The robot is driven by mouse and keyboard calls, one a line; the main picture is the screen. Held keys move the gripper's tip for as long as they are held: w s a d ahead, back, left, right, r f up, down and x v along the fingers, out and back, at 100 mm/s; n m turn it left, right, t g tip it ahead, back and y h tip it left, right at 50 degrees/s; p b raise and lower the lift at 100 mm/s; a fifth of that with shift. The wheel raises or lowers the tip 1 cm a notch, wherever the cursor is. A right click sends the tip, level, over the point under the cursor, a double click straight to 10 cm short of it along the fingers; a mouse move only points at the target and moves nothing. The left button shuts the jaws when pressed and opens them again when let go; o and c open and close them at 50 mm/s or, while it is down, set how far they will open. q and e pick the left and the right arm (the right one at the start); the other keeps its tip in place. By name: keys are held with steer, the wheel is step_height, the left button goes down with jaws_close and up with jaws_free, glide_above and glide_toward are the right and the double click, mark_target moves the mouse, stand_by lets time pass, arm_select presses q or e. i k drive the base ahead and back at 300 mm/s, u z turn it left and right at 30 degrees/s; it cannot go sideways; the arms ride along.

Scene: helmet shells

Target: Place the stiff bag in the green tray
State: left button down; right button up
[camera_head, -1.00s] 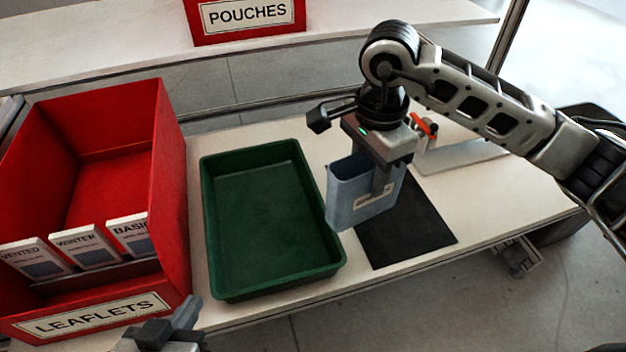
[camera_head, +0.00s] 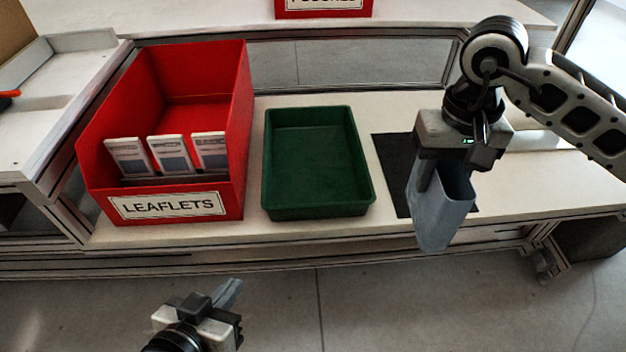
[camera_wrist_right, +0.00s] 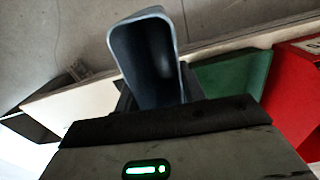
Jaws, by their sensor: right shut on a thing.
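The stiff bag (camera_head: 442,212) is a blue-grey, open-topped pouch. My right gripper (camera_head: 432,176) is shut on its wall and holds it up in the air, to the right of the green tray, over the front part of the dark mat. In the right wrist view the bag (camera_wrist_right: 147,62) shows its open, empty-looking mouth. The green tray (camera_head: 318,209) stands empty on the table; part of it also shows in the right wrist view (camera_wrist_right: 232,76). My left gripper (camera_head: 228,293) is low at the front, away from the table; its finger opening is not clear.
A red leaflets box (camera_head: 240,130) with several leaflets stands close left of the tray. A dark mat (camera_head: 395,160) lies right of the tray. A red pouches box (camera_head: 322,8) is on the back shelf. The white table (camera_head: 240,236) has a narrow clear front strip.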

mark_target(313, 166)
steer(key=k, duration=0.4)
steer(key=z, duration=1.1)
steer(key=i, duration=0.8)
steer(key=u, duration=2.4)
steer(key=i, duration=0.5)
steer(key=z, duration=0.1)
